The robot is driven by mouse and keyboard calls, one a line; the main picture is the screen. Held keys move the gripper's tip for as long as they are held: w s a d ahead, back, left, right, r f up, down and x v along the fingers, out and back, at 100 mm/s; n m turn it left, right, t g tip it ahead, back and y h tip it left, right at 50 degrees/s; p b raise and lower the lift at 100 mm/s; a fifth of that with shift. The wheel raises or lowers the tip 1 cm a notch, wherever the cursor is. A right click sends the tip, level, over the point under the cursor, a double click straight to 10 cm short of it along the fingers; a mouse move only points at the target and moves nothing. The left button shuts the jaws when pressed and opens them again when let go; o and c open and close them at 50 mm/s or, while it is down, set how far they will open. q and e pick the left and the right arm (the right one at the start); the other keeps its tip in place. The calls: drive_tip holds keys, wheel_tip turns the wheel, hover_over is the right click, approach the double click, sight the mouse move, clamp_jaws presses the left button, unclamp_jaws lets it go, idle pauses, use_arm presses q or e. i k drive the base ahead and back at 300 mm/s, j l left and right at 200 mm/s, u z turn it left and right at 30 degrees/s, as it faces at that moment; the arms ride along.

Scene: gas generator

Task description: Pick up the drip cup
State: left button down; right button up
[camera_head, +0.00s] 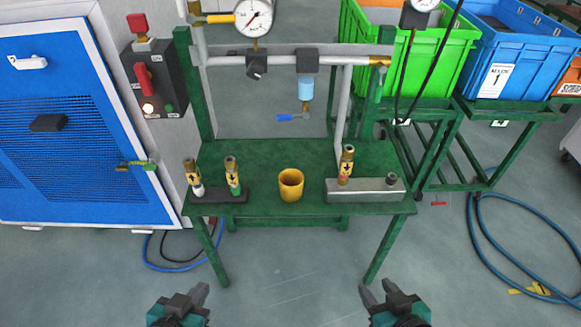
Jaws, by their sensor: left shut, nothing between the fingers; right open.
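The drip cup looks like the small yellow cup (291,190), standing upright with its open top facing up. It is near the front edge of the green bench (270,152), between two fitting blocks. My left gripper (198,292) is shut and empty at the bottom of the head view, in front of the bench and left of the cup. My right gripper (374,292) is open and empty at the bottom, right of the cup. Both grippers are well apart from the cup.
A dark block (220,196) with fittings stands left of the cup, and a grey metal block (362,196) stands right. Above hang a pipe, a gauge (254,17) and a blue filter bowl (306,88). A blue cabinet (70,170) stands left. Blue hose (490,245) lies right.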

sight(290, 180)
drive_tip(key=i+j+z, duration=0.1)
drive_tip(key=j, duration=0.25)
drive_tip(key=i+j+z, duration=0.15)
drive_tip(key=j, duration=0.25)
drive_tip(key=i+j+z, duration=0.1)
drive_tip(key=j, duration=0.25)
drive_tip(key=i+j+z, duration=0.1)
drive_tip(key=j, duration=0.3)
drive_tip(key=i, duration=0.1)
